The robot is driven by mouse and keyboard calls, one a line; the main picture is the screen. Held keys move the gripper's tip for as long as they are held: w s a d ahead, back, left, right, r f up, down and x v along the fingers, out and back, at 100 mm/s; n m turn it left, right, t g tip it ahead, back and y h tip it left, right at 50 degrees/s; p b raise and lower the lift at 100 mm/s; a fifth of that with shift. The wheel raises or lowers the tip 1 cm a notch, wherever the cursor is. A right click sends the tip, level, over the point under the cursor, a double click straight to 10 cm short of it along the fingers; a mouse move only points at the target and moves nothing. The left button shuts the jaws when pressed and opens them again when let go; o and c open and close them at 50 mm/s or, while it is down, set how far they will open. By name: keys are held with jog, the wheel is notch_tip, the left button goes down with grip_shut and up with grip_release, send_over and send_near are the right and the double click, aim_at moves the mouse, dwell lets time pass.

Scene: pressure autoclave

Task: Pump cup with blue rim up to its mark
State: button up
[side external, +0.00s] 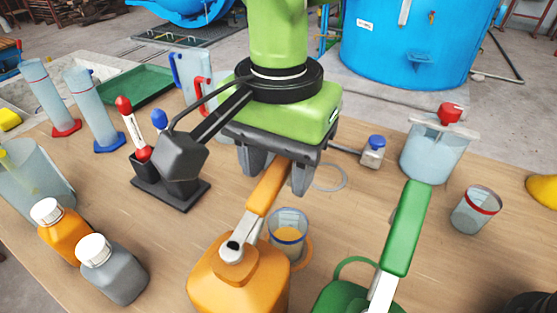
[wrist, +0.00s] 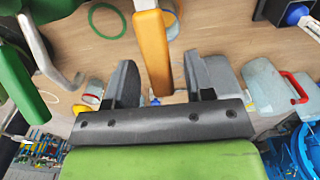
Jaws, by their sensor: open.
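The cup with the blue rim (side external: 288,218) stands beside the orange pump bottle (side external: 238,280), with some orange liquid low inside it. Its fill mark is too small to read. The bottle's orange lever (side external: 268,188) slopes up toward my gripper (side external: 278,174). In the wrist view the lever (wrist: 152,50) reaches in between the two fingers of my gripper (wrist: 163,72), with room on both sides. My gripper is open, over the lever's far end, and holds nothing. The cup (wrist: 171,22) is partly hidden behind the lever in the wrist view.
A green pump with a green lever (side external: 405,228) stands right of the orange one. A red-rimmed cup (side external: 475,208) and a clear tank with a red knob (side external: 434,150) stand at the right. A dark marker stand (side external: 172,192) and capped bottles (side external: 112,268) are at the left.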

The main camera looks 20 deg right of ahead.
aim_at(274, 172)
jog(key=shift+f, duration=0.15)
grip_shut()
jog(key=shift+s+a+r+t+h, duration=0.1)
jog(key=shift+r+t+h, duration=0.2)
grip_release()
jog(key=shift+r, duration=0.1)
notch_tip(274, 172, up, 10)
jog(key=shift+s+a, duration=0.2)
jog(key=shift+a, duration=0.05)
dwell(0.5)
dwell(0.5)
